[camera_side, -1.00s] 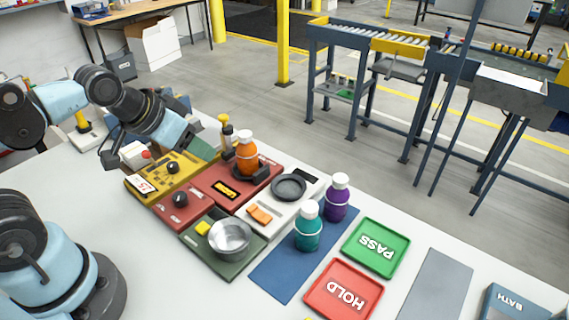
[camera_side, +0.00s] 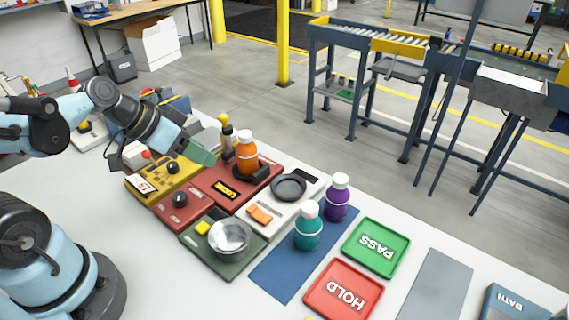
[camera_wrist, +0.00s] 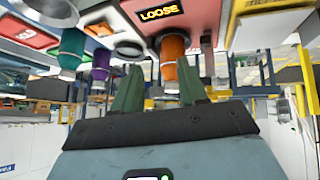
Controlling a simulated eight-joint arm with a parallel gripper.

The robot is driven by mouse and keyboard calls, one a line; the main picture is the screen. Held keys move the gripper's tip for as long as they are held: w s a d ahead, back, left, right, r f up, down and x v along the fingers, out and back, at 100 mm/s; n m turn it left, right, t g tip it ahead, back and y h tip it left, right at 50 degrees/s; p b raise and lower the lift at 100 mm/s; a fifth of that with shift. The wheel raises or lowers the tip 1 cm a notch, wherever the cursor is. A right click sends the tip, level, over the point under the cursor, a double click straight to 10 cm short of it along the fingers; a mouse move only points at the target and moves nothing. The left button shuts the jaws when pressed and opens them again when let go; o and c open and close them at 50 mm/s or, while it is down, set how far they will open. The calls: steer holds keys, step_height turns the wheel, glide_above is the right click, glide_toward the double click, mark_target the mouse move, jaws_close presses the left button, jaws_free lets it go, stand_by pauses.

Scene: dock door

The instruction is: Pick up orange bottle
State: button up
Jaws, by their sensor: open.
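The orange bottle (camera_side: 246,158) with a white cap stands upright in a dark holder (camera_side: 262,174) on the red module (camera_side: 222,187). In the wrist view, which looks upside down, the orange bottle (camera_wrist: 173,55) hangs cap-down beyond the fingers, nearer the right one. My gripper (camera_side: 205,154) is to the left of the bottle in the side view, with its green fingertips pointing toward it and apart from it.
A teal bottle (camera_side: 308,232) and a purple bottle (camera_side: 337,203) stand on a blue mat (camera_side: 277,274). A metal bowl (camera_side: 230,238) and a dark round dish (camera_side: 289,187) are close by. A yellow-topped post (camera_side: 225,127) stands behind the orange bottle. PASS (camera_side: 376,234) and HOLD (camera_side: 343,280) trays lie right.

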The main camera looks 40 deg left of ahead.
mark_target(245, 133)
steer(key=w+a+r+m+t+h, duration=0.1)
steer(key=a+r+m+t+h, duration=0.2)
steer(key=m+t, duration=0.15)
steer(key=shift+n, duration=0.45)
steer(key=shift+x, duration=6)
steer(key=shift+w+a, duration=0.15)
steer(key=shift+c, duration=0.2)
jaws_close()
steer(key=shift+t, duration=0.25)
